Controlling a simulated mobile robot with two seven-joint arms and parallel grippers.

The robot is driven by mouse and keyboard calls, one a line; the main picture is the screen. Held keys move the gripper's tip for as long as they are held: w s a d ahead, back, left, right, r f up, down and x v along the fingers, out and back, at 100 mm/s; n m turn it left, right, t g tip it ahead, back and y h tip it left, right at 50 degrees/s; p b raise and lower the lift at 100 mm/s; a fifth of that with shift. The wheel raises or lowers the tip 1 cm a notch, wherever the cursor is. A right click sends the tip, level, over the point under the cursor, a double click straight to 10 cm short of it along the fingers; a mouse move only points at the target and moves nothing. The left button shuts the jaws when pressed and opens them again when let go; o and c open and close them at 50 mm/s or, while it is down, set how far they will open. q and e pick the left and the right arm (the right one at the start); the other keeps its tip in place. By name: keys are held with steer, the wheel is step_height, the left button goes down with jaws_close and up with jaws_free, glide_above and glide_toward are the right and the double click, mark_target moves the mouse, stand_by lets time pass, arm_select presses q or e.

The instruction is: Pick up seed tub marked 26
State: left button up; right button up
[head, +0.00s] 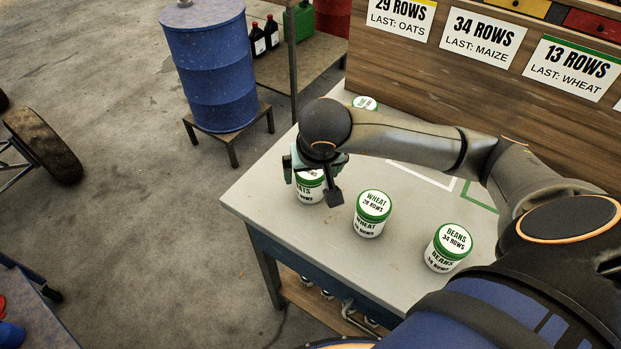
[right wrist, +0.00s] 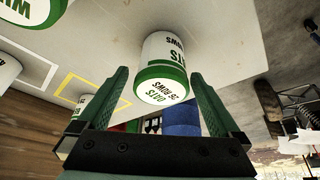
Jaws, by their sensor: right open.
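The seed tub marked 26 (right wrist: 162,90) is white with a green-rimmed lid reading OATS 26 ROWS in the right wrist view. In the head view this tub (head: 309,193) stands near the table's left edge, its lid partly hidden by my right gripper (head: 318,165). My right gripper is open and points down over the tub. In the right wrist view the tub shows between the two green fingers, with a gap visible on each side of its lid. My left gripper is not in view.
Another green-lidded tub (head: 364,103) is partly hidden behind my right arm. A sign board (head: 460,85) rises behind the table (head: 285,235). A blue drum (head: 212,75) stands beyond it.

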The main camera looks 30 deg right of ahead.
steer(key=x, duration=0.3)
steer(key=shift+w+f, duration=0.1)
steer(key=shift+w, duration=0.2)
steer(key=c, duration=1.4)
